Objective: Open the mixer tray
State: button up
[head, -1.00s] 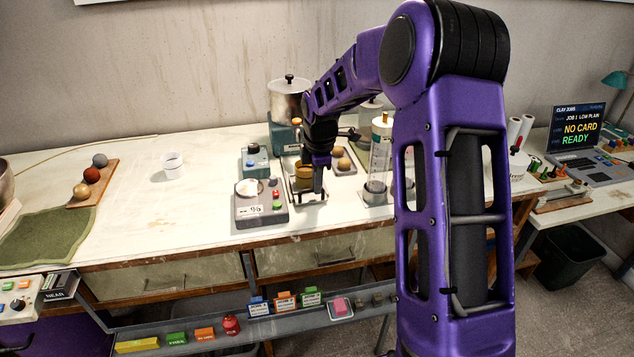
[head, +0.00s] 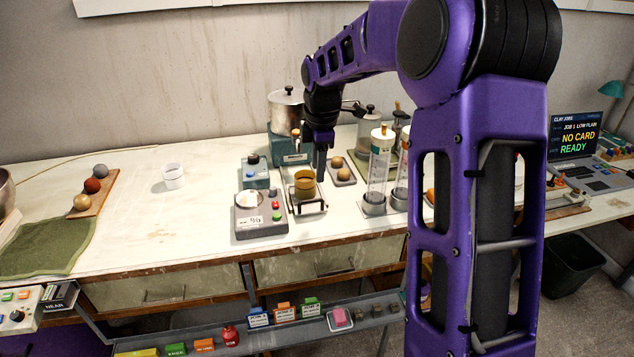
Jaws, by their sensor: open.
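The mixer (head: 289,150) is a teal base with a large metal pot on top, at the back middle of the table. In front of it a tray with a dark frame (head: 310,209) stands out, holding a tan cup (head: 305,184). My gripper (head: 320,176) points down just behind and to the right of the cup, apart from the tray's front bar as far as I can see. It is open and appears empty; its fingers are seen edge-on.
A scale (head: 261,218) and a small teal device (head: 255,172) stand to the left. A small tray with brown balls (head: 343,178) and clear cylinders (head: 378,180) stand to the right. The table's left middle is clear around a white cup (head: 173,177).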

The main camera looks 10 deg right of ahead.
notch_tip(320, 180, up, 8)
jog(key=s, duration=0.1)
jog(key=shift+s+f, duration=0.15)
jog(key=shift+s, duration=0.15)
